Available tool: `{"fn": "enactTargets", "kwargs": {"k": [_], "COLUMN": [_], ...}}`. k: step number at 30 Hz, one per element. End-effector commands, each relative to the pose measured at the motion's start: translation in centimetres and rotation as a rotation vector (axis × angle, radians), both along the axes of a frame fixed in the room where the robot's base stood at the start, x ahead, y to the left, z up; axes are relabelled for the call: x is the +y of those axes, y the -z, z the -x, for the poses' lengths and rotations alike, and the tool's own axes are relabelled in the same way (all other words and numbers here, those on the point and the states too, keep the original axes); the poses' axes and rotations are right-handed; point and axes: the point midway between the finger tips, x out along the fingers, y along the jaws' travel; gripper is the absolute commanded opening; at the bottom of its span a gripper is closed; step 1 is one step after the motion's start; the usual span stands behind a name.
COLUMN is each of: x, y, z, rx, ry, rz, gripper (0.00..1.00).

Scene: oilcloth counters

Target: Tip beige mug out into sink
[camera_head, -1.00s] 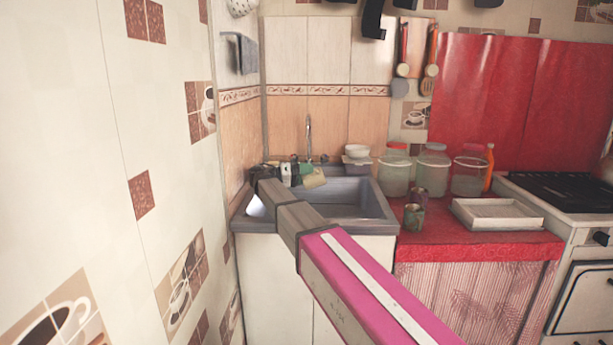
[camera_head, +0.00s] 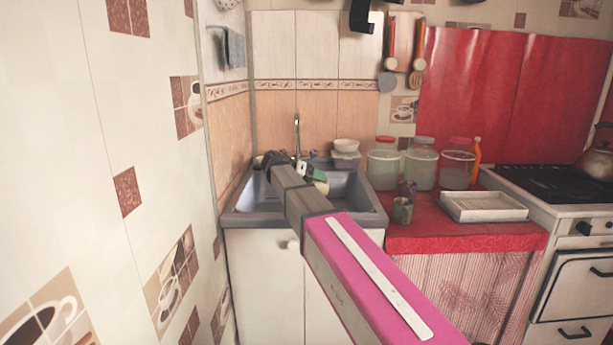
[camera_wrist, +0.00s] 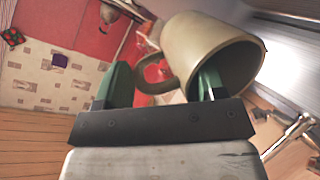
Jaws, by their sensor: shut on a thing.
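The beige mug (camera_head: 321,185) is in my gripper (camera_head: 313,173), over the basin of the grey sink (camera_head: 243,219) in the head view. In the wrist view the mug (camera_wrist: 205,45) sits at the green fingers of my gripper (camera_wrist: 163,75). One finger shows inside the mug's open mouth, and the handle lies between the fingers. The mug is tilted, its mouth toward the lower right of that view. My arm hides part of the sink and mug in the head view. I cannot see any contents or pouring.
The tap (camera_head: 297,135) stands behind the sink, and it shows close to the mug in the wrist view (camera_wrist: 290,132). White bowls (camera_head: 346,147) sit at the back rim. Jars (camera_head: 421,165), a dark cup (camera_head: 402,210) and a white tray (camera_head: 484,207) stand on the red counter.

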Motion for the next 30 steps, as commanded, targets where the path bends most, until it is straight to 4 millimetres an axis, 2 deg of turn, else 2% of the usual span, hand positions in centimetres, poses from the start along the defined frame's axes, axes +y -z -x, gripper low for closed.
{"fn": "enactTargets", "kwargs": {"k": [7, 17, 18, 19, 30], "x": [-1.2, -1.7, -1.7, -1.7, -1.3], "y": [0.7, 1.2, 1.2, 1.2, 0.3], "z": [0.7, 1.4, 1.5, 1.6, 2.8], "rx": [-0.003, 0.000, -0.001, -0.001, -0.009], "ry": [0.000, 0.003, 0.004, 0.004, 0.020], "rz": [-0.271, -0.630, -0.673, -0.706, -1.104], "gripper": [0.16, 0.16, 0.02, 0.00, 0.00]}}
